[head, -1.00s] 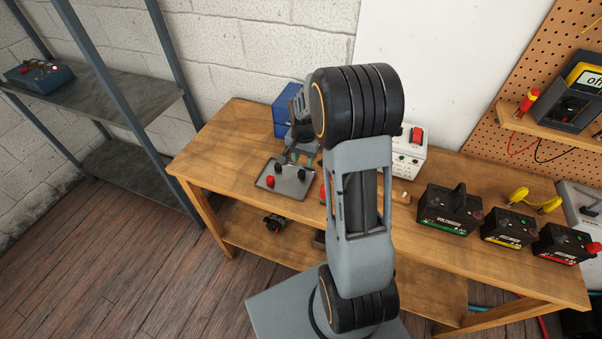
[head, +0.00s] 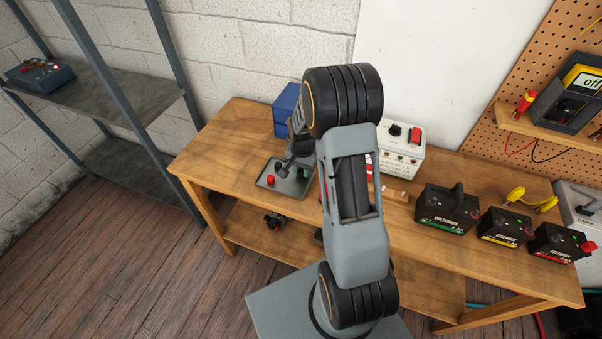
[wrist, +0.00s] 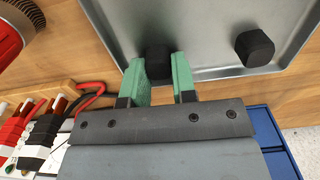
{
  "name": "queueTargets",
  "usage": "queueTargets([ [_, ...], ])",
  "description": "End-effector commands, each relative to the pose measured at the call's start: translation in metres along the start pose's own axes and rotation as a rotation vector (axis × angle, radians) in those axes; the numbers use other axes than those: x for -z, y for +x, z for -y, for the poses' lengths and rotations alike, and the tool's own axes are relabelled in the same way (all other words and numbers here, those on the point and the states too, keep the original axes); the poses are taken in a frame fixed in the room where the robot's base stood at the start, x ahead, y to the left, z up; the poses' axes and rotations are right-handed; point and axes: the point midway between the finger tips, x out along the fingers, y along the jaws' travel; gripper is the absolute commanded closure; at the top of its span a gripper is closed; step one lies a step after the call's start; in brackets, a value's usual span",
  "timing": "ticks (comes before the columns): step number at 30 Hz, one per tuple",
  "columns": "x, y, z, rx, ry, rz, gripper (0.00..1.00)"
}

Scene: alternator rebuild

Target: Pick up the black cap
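Two black caps lie on a grey metal tray (head: 290,190) at the left part of the workbench. In the wrist view, one black cap (wrist: 158,62) sits at the fingertips and the other black cap (wrist: 254,48) stands apart to the right on the tray (wrist: 205,35). My gripper (wrist: 163,82) has its green fingers apart, with the nearer cap showing between and just beyond the tips. I cannot tell whether the fingers touch it. In the head view my gripper (head: 288,168) is low over the tray and partly hides the caps.
A red cap (head: 270,181) is also on the tray. A blue box (head: 287,110) stands behind, and a white switch box (head: 402,146) to the right. Black meter boxes (head: 448,210) line the bench's right half. Red and black leads (wrist: 85,98) lie beside the gripper.

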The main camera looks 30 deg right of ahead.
Motion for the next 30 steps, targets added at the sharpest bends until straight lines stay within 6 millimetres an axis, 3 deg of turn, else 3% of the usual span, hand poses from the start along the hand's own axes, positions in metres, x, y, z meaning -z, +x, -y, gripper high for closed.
queueTargets([
  [11, 0.000, -0.002, 0.000, 0.001, 0.000, -0.001, 0.86],
  [16, 0.001, -0.013, 0.001, 0.002, 0.000, -0.003, 0.86],
  [20, 0.001, -0.035, 0.000, 0.004, 0.000, -0.006, 0.86],
  [30, -0.040, -0.095, -0.045, 0.003, 0.002, -0.005, 0.86],
])
